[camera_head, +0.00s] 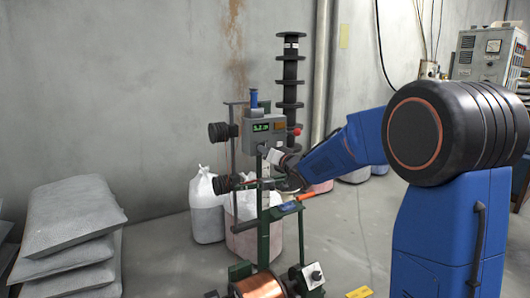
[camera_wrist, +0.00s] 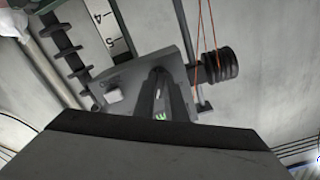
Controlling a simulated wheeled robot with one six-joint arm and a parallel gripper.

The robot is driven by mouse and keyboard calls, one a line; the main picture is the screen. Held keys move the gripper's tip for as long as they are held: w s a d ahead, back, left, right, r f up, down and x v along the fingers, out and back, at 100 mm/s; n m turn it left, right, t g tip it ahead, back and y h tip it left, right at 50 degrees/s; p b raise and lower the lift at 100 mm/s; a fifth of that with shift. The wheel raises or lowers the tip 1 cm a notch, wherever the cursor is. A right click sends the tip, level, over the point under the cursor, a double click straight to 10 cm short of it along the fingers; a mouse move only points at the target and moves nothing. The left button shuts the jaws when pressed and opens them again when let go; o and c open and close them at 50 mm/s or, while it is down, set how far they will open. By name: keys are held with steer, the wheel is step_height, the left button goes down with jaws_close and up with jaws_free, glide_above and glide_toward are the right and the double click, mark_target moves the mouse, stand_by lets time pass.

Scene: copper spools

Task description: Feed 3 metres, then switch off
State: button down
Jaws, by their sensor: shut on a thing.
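The spooling machine has a grey control box (camera_head: 262,132) with a lit green display (camera_head: 261,127); its digits are too small to read surely. A red knob (camera_head: 296,131) sits on the box's right side. My gripper (camera_head: 272,176) is at the machine's post, below the box. In the wrist view its dark fingers (camera_wrist: 162,92) are close together in front of the grey box (camera_wrist: 128,84). It is shut on a small part of the machine, which the fingers hide. A copper spool (camera_head: 262,286) sits at the machine's foot. A switch box with a dark knob (camera_head: 313,275) stands beside it.
Dark pulleys stick out left of the post, an upper one (camera_head: 220,131) and a lower one (camera_head: 224,184). An orange-handled tool (camera_head: 304,197) lies just below my gripper. A rack of black spools (camera_head: 290,75) stands behind. Grey sacks (camera_head: 72,220) are piled at left.

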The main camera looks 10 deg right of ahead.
steer(key=n, duration=1.2)
steer(key=shift+d+n, duration=0.2)
steer(key=shift+n, duration=0.1)
stand_by(0.4)
steer(key=c, duration=1.8)
jaws_free()
steer(key=shift+s, duration=0.1)
steer(key=v, duration=1.7)
